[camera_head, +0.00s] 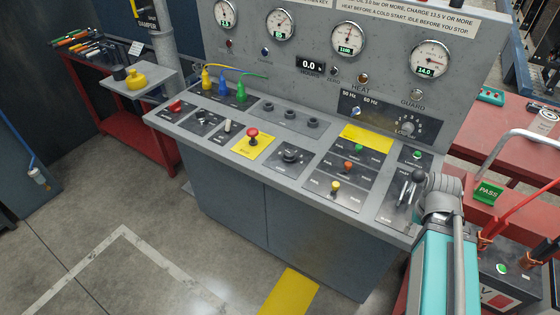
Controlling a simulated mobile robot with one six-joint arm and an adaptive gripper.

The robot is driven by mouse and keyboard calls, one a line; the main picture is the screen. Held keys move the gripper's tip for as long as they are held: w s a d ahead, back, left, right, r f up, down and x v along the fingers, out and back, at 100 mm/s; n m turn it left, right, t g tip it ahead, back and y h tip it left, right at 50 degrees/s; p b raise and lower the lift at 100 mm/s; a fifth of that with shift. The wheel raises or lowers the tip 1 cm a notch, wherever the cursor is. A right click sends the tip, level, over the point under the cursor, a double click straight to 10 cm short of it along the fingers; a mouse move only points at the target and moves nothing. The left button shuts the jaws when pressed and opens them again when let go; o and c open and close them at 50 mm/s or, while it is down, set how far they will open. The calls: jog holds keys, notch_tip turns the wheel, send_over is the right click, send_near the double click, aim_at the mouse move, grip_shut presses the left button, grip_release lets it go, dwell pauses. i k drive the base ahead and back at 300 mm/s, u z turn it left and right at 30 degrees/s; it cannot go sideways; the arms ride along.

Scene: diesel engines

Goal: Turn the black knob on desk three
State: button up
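A grey control desk (190,128) stands in the middle of the head view; I cannot read a desk number on it. A black rotary knob (290,155) sits on a dark plate on its sloping top, right of the red mushroom button (252,134) on a yellow plate. Another dark knob (408,128) with a dial scale is on the upright panel. My teal and grey arm rises at the lower right, over the desk's right end. My gripper cannot be made out.
Several small coloured knobs and a black-topped lever (418,175) are on the desk's right part. Coloured plugs (222,88) stand at its back left. A red bench (130,135) is left, a red table (500,140) right. The floor in front is clear.

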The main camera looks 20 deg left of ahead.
aim_at(289, 156)
jog(key=u, duration=1.05)
